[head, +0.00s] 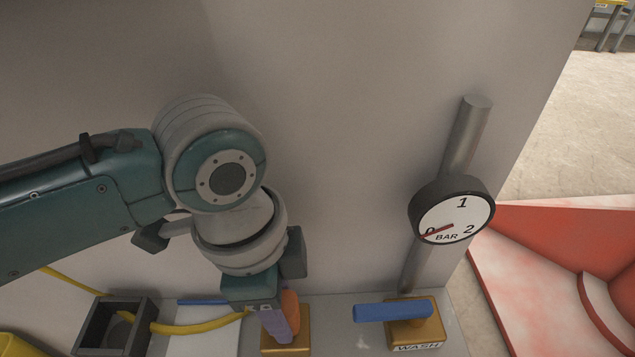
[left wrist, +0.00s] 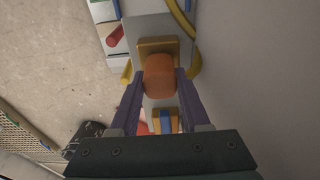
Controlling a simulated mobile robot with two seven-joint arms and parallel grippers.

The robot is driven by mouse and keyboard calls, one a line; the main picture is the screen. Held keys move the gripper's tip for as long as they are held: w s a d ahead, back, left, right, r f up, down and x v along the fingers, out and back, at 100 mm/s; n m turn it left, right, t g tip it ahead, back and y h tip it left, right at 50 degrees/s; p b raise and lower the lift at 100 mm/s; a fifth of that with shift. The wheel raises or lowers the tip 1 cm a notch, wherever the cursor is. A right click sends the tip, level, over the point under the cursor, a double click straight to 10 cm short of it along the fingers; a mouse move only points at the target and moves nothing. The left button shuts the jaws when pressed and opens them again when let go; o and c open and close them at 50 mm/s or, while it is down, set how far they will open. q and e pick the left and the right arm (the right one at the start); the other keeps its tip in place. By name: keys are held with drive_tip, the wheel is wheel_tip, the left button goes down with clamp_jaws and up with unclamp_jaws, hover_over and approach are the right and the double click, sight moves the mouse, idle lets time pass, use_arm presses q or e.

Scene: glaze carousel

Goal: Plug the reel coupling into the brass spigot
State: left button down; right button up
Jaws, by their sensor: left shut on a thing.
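My left gripper (head: 281,326) reaches down with its purple fingers shut on a rounded orange piece (head: 290,300). The orange piece also shows between the fingertips in the left wrist view (left wrist: 160,76). It stands in front of a brass block (head: 296,347), which also shows in the left wrist view (left wrist: 158,46). I cannot tell whether the orange piece is the reel coupling or part of the brass fitting. A yellow hose (head: 190,328) runs up to the gripper; its end is hidden. I cannot make out an open spigot. My right gripper is not in view.
A brass block labelled WASH (head: 416,337) with a blue bar (head: 385,312) stands to the right. A pressure gauge (head: 455,215) on a grey pipe (head: 466,135) rises behind it, pointer near 0. A dark open box (head: 82,328) is at left. A grey wall stands behind.

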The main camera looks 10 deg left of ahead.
use_arm(q)
drive_tip(key=shift+p, duration=1)
idle(1.7)
drive_tip(key=shift+f+b, duration=0.45)
drive_tip(key=shift+f, duration=0.2)
idle(0.3)
drive_tip(key=shift+c, duration=1.5)
unclamp_jaws()
drive_tip(key=shift+r, duration=0.15)
drive_tip(key=r+p, duration=0.1)
drive_tip(key=r, duration=0.1)
drive_tip(key=r+p, duration=0.3)
drive_tip(key=r, duration=0.1)
drive_tip(key=shift+a+r+p, duration=0.1)
drive_tip(key=shift+a+p, duration=0.2)
drive_tip(key=shift+p, duration=0.05)
drive_tip(key=shift+s+a+r+p, duration=0.1)
drive_tip(key=shift+r+p, duration=0.2)
drive_tip(key=shift+r, duration=0.25)
